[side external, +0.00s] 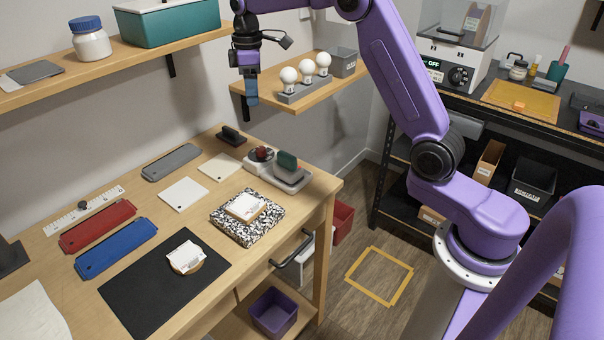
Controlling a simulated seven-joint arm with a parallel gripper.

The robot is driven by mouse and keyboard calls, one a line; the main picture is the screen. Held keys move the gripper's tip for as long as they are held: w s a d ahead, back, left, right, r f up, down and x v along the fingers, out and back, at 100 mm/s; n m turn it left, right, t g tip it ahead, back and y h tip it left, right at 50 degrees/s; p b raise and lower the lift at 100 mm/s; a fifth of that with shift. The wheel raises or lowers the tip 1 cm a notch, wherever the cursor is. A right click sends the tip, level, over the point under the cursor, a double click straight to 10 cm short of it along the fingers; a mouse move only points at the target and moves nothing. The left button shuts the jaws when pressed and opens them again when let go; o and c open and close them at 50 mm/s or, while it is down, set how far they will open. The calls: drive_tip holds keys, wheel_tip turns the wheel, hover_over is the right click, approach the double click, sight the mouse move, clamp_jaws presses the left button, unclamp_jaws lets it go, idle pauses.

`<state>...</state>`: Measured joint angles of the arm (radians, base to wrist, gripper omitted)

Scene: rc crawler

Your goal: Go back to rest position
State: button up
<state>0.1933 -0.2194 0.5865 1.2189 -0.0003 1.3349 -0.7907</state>
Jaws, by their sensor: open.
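My gripper (251,98) is at the end of my purple arm, raised in the air above the back of the wooden desk (215,263). Its fingers point down and it looks empty. From this side the gap between the fingers is hard to see. It appears in front of the left end of the small shelf with bulbs, apart from the desk items below.
The wooden shelf (300,103) carries white bulbs on a grey holder (305,88) and a grey box (341,62), close to my gripper in the picture. Another shelf (125,55) holds a teal bin (170,24). A black mat (150,300) lies on the desk.

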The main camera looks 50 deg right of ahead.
drive_tip(key=s+a+n, duration=0.1)
drive_tip(key=s+a, duration=0.5)
drive_tip(key=s, duration=0.4)
drive_tip(key=s+a+n, duration=0.1)
drive_tip(key=s+a, duration=0.5)
drive_tip(key=s, duration=0.3)
drive_tip(key=s+d+f, duration=0.2)
drive_tip(key=s, duration=0.9)
drive_tip(key=s+d+f+n, duration=0.1)
drive_tip(key=s+d+f, duration=0.1)
drive_tip(key=s, duration=0.9)
drive_tip(key=shift+s+d, duration=0.4)
drive_tip(key=shift+d, duration=0.25)
